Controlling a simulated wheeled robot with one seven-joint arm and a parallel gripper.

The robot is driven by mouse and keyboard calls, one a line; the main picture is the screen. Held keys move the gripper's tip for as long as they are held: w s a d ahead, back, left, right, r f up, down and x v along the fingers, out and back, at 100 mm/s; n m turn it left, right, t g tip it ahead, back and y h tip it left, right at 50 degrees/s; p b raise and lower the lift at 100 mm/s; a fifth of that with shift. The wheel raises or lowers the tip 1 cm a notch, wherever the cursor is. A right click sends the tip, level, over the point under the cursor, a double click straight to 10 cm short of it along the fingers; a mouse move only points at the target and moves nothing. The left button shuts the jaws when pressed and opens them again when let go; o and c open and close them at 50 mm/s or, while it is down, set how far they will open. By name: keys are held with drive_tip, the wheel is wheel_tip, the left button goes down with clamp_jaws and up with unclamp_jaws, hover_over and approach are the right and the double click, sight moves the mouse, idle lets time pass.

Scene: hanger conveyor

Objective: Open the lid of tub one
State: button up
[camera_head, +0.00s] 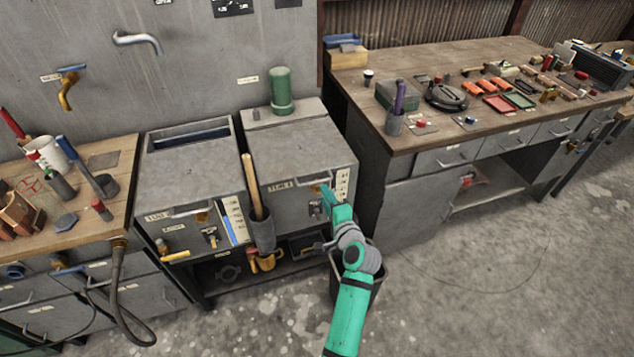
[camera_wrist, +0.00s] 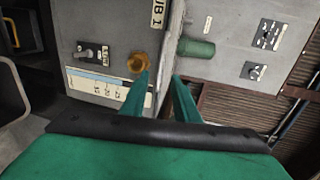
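Tub one (camera_head: 283,202) is the right of two grey metal tubs in the head view; its label reads TUB 1. Its grey lid (camera_head: 300,148) lies flat and closed. In the wrist view the tub's front (camera_wrist: 105,25) shows part of the label, an orange knob (camera_wrist: 138,62), a toggle switch and a scale. My green gripper (camera_head: 328,197) is at the tub's front right, near the lid's front edge. In the wrist view its fingers (camera_wrist: 162,77) are apart with nothing between them, so it is open. I cannot tell whether a finger touches the tub.
A second tub (camera_head: 190,180) with an open slot stands at left. A holder with a wooden-handled tool (camera_head: 252,185) hangs between the tubs. A green cylinder (camera_head: 281,92) stands behind the lid. Cluttered benches flank both sides; a bin (camera_head: 375,285) is below my arm. Floor at right is clear.

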sight(317, 181)
drive_tip(key=x, duration=0.9)
drive_tip(key=shift+w, duration=0.1)
clamp_jaws()
